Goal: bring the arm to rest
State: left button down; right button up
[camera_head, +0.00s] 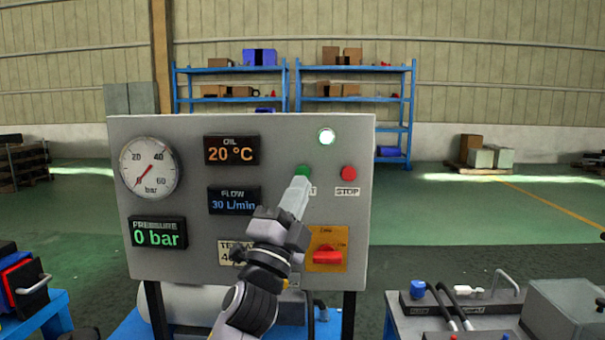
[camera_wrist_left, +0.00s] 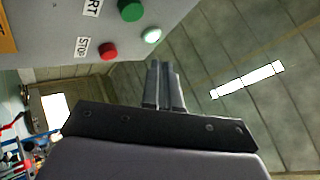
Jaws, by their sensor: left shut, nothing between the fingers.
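My left gripper (camera_head: 301,178) is raised in front of the grey control panel (camera_head: 272,140), its shut fingertips just below the green start button (camera_head: 303,170) in the head view. In the left wrist view the shut, empty fingers (camera_wrist_left: 163,70) point up, apart from the panel, with the green button (camera_wrist_left: 130,10), red stop button (camera_wrist_left: 108,51) and lit white lamp (camera_wrist_left: 151,36) beyond them. My arm covers part of the START label and a lower display. My right gripper is in neither view.
The panel also has a pressure gauge (camera_head: 151,167), a 0 bar display (camera_head: 158,233) and a red rotary switch (camera_head: 327,257). A bench with hoses (camera_head: 400,325) stands at right, a blue stand (camera_head: 45,320) at left. Blue shelves (camera_head: 355,98) stand far behind.

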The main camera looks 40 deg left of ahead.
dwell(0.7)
pick_arm(q)
jog(key=d+f+n+g+h, duration=0.2)
jog(key=d+f+g+h, duration=0.15)
jog(key=f, duration=1.15)
jog(key=d+f+n+g+h, duration=0.25)
jog(key=d+f+g, duration=0.2)
jog(key=f, duration=1.05)
jog(key=s+d+f+n+g+h, duration=0.2)
jog(key=s+d+f, duration=0.3)
jog(key=s+f, duration=0.3)
jog(key=s+d+f+n+g+h, duration=0.1)
jog(key=s+d+f+n+g, duration=0.2)
jog(key=f, duration=0.9)
jog(key=s+d+g, duration=0.1)
jog(key=s+d, duration=0.2)
jog(key=s, duration=0.2)
jog(key=shift+s+f+g+h+p, duration=0.15)
jog(key=shift+g+h+p, duration=0.15)
jog(key=shift+h+p, duration=0.1)
